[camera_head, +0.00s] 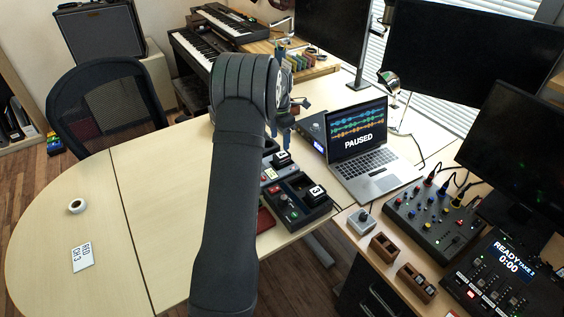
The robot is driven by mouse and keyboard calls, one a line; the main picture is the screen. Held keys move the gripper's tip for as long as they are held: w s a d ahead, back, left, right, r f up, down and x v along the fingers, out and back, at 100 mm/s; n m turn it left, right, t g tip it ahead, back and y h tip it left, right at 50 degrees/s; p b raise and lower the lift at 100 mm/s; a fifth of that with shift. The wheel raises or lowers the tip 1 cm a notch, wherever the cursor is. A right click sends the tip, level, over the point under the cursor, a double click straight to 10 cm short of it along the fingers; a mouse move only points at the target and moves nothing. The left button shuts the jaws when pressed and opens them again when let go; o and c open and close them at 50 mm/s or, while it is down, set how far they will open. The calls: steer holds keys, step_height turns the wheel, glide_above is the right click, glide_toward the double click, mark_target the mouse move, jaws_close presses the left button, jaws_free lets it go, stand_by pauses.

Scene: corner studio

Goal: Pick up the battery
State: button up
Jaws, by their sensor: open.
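I cannot pick out the battery with certainty. My gripper (288,122) shows only partly, behind my dark wrist, over the desk left of the laptop. It is open, and I see nothing held in it. Below it is a black tray (298,222) with compartments. A small black block with a white label marked 3 (317,192) sits at the tray's right side. Another dark block with a white label (281,158) is farther back. My arm hides part of the desk and the left side of the trays.
The open laptop (372,165) stands right of the trays. A mixer (437,218), wooden holders (384,248) and a control panel (500,275) fill the right desk. A white tape roll (76,206) and labelled card (82,257) lie on the mostly clear left desk (130,215).

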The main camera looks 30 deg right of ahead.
mark_target(282, 154)
step_height(282, 154, down, 4)
steer(key=f, duration=0.5)
steer(key=shift+s+d+f, duration=0.1)
steer(key=shift+s+d, duration=0.05)
steer(key=shift+d, duration=0.15)
jaws_close()
